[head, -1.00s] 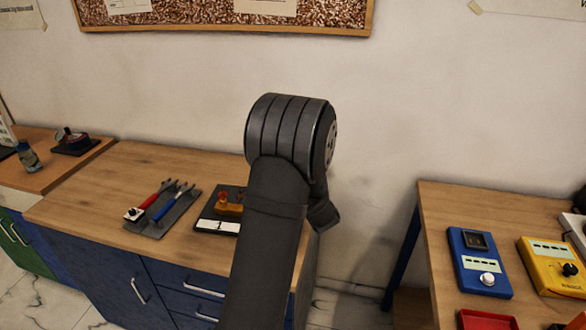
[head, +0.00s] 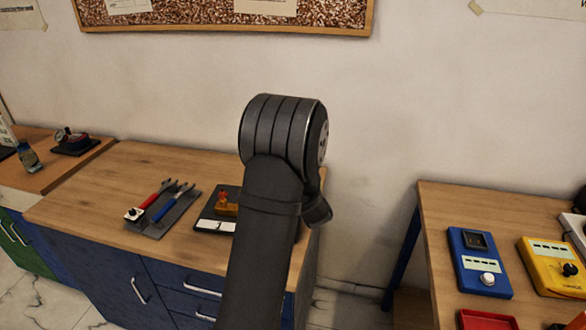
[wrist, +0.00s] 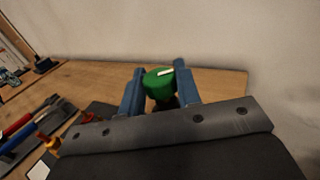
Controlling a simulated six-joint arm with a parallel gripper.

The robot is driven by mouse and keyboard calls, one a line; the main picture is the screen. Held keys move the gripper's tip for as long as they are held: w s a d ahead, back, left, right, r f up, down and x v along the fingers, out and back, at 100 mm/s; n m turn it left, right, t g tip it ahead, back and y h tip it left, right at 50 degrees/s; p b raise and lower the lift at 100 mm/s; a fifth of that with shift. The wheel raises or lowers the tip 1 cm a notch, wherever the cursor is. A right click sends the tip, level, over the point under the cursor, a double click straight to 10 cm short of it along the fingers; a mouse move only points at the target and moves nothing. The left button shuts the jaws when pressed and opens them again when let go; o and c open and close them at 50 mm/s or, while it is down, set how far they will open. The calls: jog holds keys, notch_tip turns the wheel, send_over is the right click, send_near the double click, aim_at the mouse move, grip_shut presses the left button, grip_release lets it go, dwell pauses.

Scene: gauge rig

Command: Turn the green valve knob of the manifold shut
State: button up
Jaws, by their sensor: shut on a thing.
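The green valve knob (wrist: 158,84) shows in the wrist view, with a white line on its top. My gripper (wrist: 160,86) has its two blue fingers on either side of the knob and is shut on it. The manifold (head: 227,208) shows in the head view as a dark base with a brass body, a red part and a white label. My arm hides the rest of the manifold, the green knob and my gripper in the head view. In the wrist view, part of the manifold's brass and red fittings (wrist: 50,142) shows at the lower left.
A grey tray (head: 178,216) with red-handled and blue-handled tools lies left of the manifold on the wooden bench. A second bench at the right holds a blue meter (head: 480,262), a yellow meter (head: 552,266) and a red tray (head: 488,316). The wall stands close behind.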

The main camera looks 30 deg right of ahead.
jog(key=shift+r+m+g+h, duration=0.1)
jog(key=shift+m+g+h, duration=0.5)
jog(key=shift+m+h, duration=0.75)
jog(key=shift+h, duration=0.45)
jog(key=o, duration=0.9)
jog(key=shift+o, duration=0.2)
jog(key=shift+s+a, duration=0.1)
jog(key=shift+s, duration=0.05)
jog(key=v, duration=1.7)
